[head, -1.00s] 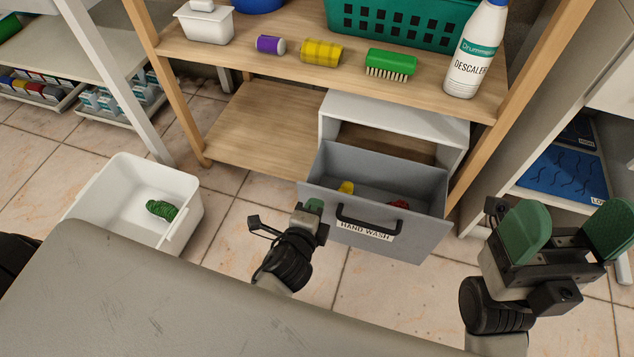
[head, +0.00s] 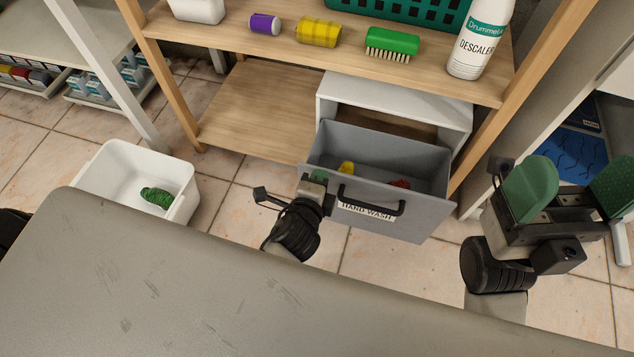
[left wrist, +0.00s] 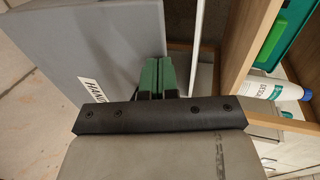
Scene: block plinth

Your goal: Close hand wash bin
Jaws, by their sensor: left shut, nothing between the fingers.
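The hand wash bin is a grey drawer (head: 378,222) with a black handle (head: 370,205) and a HAND WASH label. It stands pulled out of its white housing (head: 395,92) under the wooden shelf. A yellow and a red item lie inside. My left gripper (head: 316,180) is shut and empty at the left part of the drawer front, left of the handle. In the left wrist view its green fingers (left wrist: 158,76) are together beside the grey front panel (left wrist: 105,40); contact cannot be told. My right gripper (head: 566,188) is open and empty at the right.
A white tub (head: 100,180) with a green item (head: 157,198) stands on the floor at left. The shelf above (head: 225,38) holds a green brush (head: 392,43) and a descaler bottle (head: 478,42). Wooden posts flank the bin. My grey base fills the foreground.

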